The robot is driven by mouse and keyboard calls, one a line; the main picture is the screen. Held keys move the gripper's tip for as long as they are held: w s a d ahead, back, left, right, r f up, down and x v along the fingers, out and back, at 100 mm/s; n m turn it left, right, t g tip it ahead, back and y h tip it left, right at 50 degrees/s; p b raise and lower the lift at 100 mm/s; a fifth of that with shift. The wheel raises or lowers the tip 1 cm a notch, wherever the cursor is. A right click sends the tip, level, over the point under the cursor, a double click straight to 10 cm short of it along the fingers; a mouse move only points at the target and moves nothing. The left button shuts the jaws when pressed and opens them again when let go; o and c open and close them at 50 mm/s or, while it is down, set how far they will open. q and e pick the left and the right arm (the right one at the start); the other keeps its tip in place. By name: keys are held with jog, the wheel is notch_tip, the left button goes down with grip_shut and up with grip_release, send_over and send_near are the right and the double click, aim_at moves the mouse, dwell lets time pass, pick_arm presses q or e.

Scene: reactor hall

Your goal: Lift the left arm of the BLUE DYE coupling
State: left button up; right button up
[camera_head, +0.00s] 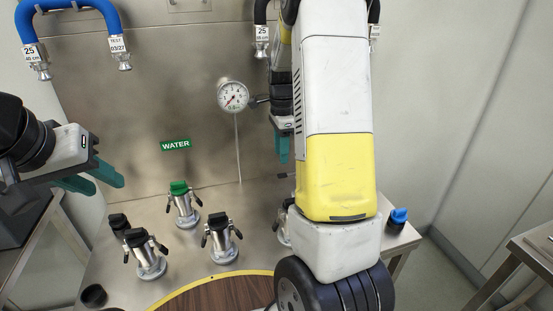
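No BLUE DYE label is readable. A silver coupling (283,238) on the bench is mostly hidden behind my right arm; only its left edge and a dark part show, so I cannot tell how its arms stand. A small blue cap-like piece (399,215) sits at the bench's right edge. My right gripper (283,150) points down in front of the back panel, above the partly hidden coupling and apart from it. Its teal fingers are partly covered by my arm. My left gripper (108,187) is at the far left, with its teal fingers apart and empty.
A green-capped coupling (184,207) stands under the WATER sign (175,145). Black-armed couplings (222,243) (148,258) stand in front. A pressure gauge (233,95) is on the panel, and a blue hose (70,5) hangs upper left. A black cup (94,295) stands front left.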

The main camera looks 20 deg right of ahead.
aim_at(281, 175)
notch_tip(281, 175, down, 7)
jog(key=shift+f, duration=0.15)
jog(key=shift+c, duration=0.2)
grip_shut()
